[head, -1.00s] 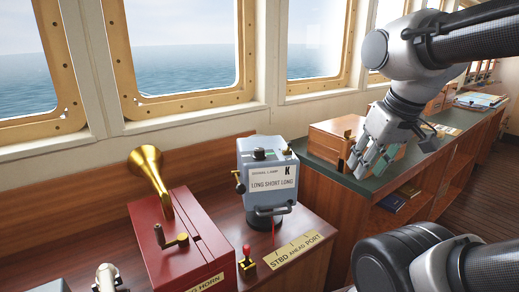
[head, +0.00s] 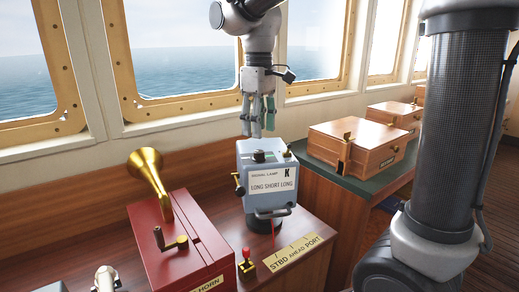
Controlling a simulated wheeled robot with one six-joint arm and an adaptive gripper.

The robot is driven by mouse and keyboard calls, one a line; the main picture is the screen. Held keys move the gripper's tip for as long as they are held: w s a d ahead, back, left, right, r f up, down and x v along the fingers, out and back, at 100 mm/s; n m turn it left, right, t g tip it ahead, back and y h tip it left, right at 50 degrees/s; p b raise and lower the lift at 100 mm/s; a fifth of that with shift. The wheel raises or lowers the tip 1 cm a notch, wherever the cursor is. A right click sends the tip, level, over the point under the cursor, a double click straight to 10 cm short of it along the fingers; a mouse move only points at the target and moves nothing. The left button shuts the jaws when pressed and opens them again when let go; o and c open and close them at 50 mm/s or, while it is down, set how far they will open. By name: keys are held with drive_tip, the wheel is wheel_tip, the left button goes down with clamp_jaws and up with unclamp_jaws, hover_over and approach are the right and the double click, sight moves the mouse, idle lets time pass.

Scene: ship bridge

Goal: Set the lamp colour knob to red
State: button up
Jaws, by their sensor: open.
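The signal lamp (head: 266,205) is a grey-blue box on a dark round base, labelled "SIGNAL LAMP", "K" and "LONG SHORT LONG". On its top is a dark round knob (head: 259,156), with a smaller knob (head: 288,152) at the right. I cannot read any colour marks, so the knob's setting cannot be told. A small brass-and-black handle sticks out of the lamp's left side. My gripper (head: 257,134) points down with its fingers apart and empty. It is just above or behind the lamp's top; whether it touches the lamp cannot be told.
A red horn box (head: 180,245) with a brass horn (head: 149,173) and crank stands left of the lamp. In front are a small red-topped lever (head: 246,262) and a brass "STBD AHEAD PORT" plate (head: 292,252). Wooden boxes (head: 357,145) stand on the green-topped counter at right. Windows line the back.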

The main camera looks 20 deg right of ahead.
sight(259, 151)
wheel_tip(259, 151, down, 7)
drive_tip(key=shift+r, duration=0.1)
idle(0.3)
drive_tip(key=c, duration=1)
